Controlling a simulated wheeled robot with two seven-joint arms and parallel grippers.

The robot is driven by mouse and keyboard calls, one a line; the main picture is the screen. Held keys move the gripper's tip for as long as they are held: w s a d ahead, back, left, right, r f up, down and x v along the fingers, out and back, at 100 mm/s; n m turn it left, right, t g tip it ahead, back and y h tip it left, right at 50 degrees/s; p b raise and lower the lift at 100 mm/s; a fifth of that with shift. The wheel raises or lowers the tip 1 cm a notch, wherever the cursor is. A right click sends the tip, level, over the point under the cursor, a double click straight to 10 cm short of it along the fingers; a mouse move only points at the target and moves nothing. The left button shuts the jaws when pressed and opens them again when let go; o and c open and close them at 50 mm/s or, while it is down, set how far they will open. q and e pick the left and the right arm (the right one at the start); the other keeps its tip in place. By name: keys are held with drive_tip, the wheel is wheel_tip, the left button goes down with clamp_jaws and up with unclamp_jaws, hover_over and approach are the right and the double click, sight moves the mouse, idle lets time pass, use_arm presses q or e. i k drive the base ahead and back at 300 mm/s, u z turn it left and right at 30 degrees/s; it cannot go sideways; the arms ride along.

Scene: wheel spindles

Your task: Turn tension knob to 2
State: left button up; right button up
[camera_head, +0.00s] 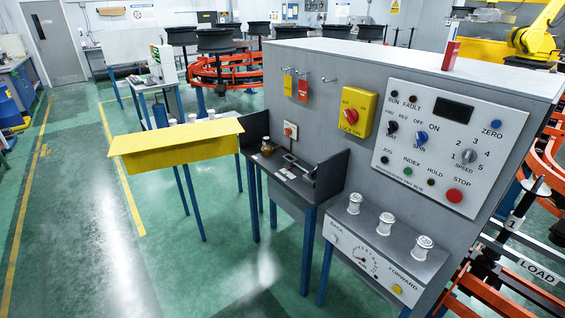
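A small dial knob (362,260) with a ring of numbers sits on the sloped front of the lower grey box (330,225), between the BACK and FORWARD labels. It may be the tension knob, but its label and pointer are too small to read surely. A separate grey SPEED knob (467,156) with numbers around it is on the white control panel (400,100) above. Neither of my grippers is in view.
Three white spools (387,222) stand on top of the lower box, above the dial. A white button (336,238) and a yellow button (397,288) flank the dial. A dark tray table (310,190) and yellow-topped table (185,150) stand left. Green floor is open further left.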

sight(313, 174)
drive_tip(key=u, duration=0.45)
drive_tip(key=i, duration=1.95)
drive_tip(key=z, duration=1.3)
drive_tip(key=i, duration=0.65)
drive_tip(key=z, duration=0.7)
